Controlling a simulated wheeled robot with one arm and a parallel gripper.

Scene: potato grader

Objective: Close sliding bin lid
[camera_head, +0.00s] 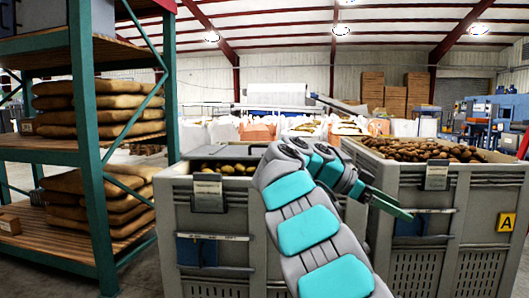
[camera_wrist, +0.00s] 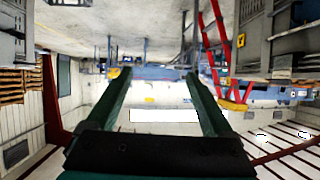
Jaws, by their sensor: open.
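A grey bin (camera_head: 218,238) stands in front of me, with potatoes (camera_head: 236,168) showing in its open top. A light grey flat panel (camera_head: 222,152), which looks like the sliding lid, lies at its rear; my arm hides its right part, so I cannot tell how far it extends. A second grey bin (camera_head: 428,190), at right, is heaped with potatoes (camera_head: 425,150) and shows no lid over them. My gripper (camera_head: 398,206) is in front of the right bin, pointing right. In the wrist view my gripper (camera_wrist: 158,76) has its two green fingers apart with nothing between them.
A green-posted rack (camera_head: 84,140) with stacked sacks (camera_head: 100,108) stands at left. Label holders (camera_head: 208,192) are on the bin fronts. White and orange containers (camera_head: 258,130) and stacked wooden crates (camera_head: 393,100) are behind. Floor shows between rack and left bin.

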